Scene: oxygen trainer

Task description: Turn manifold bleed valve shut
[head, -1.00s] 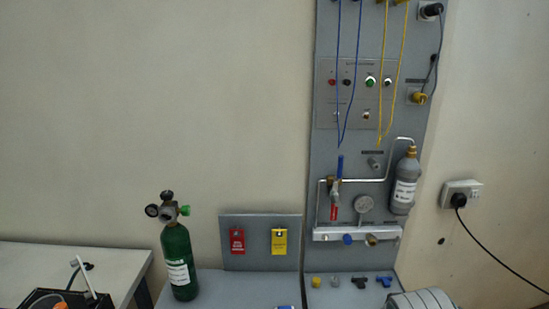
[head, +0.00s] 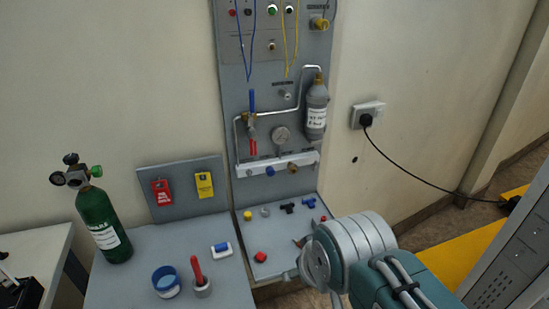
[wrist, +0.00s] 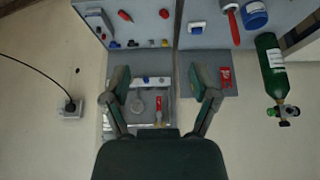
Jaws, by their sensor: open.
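The manifold (head: 303,160) is a pale bar low on the grey wall panel, and it also shows upside down in the wrist view (wrist: 165,80). It bears a blue knob (head: 270,170) and a brass fitting (head: 293,167). Above it are a red lever (head: 253,147), a blue lever (head: 252,101) and a round gauge (head: 281,135). I cannot tell which one is the bleed valve. My gripper (wrist: 160,79) is open and empty, its fingers spread either side of the manifold in the wrist view, apart from it.
A grey bottle (head: 316,112) hangs right of the pipework. A green cylinder (head: 102,222), a blue-rimmed tub (head: 166,281) and a red-handled tool (head: 199,276) stand on the left bench. Small fittings lie on the shelf below the manifold. A wall socket (head: 367,116) has a trailing black cable.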

